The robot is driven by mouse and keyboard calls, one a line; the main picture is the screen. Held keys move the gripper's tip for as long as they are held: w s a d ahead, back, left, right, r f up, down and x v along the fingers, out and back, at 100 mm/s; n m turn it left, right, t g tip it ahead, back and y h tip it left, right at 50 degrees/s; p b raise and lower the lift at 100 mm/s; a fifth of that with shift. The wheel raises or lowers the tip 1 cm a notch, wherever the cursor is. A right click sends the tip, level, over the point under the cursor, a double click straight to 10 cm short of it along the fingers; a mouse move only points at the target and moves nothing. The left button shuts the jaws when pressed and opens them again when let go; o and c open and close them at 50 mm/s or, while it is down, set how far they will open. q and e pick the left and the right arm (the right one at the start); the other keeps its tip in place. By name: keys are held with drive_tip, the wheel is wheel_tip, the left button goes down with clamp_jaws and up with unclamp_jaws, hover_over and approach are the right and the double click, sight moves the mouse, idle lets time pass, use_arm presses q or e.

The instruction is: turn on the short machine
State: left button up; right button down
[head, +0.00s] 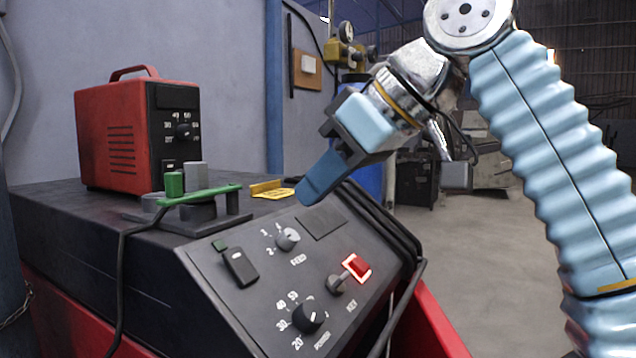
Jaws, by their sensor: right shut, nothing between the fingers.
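A low, wide dark machine with a red base carries a sloped control panel (265,310). On the panel are a black rocker switch (240,267) with a small dark green lamp (219,246) above it, a grey FEED knob (287,239), a black POWER knob (309,316) and a KEY switch (338,284) with a red, white-edged tag (357,267). A smaller red box machine (108,140) with a handle, dial and switch stands on top at the back. My right gripper (312,192) is shut and empty above the panel's upper edge, apart from the controls. My left gripper is out of view.
A green clamp (200,195) with a cable sits on the dark top, beside grey cylinders. A yellow tag (272,190) lies near the panel's upper edge. Black cables (395,235) run down the panel's right side. Open floor (480,260) lies to the right.

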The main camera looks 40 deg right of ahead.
sight(235, 256)
drive_tip(key=m, duration=1.8)
drive_tip(key=shift+w+a+r, duration=0.2)
drive_tip(key=shift+w+r, duration=0.1)
drive_tip(key=shift+r, duration=0.1)
drive_tip(key=b+x, duration=0.1)
drive_tip(key=x, duration=1.3)
drive_tip(key=shift+b, duration=0.4)
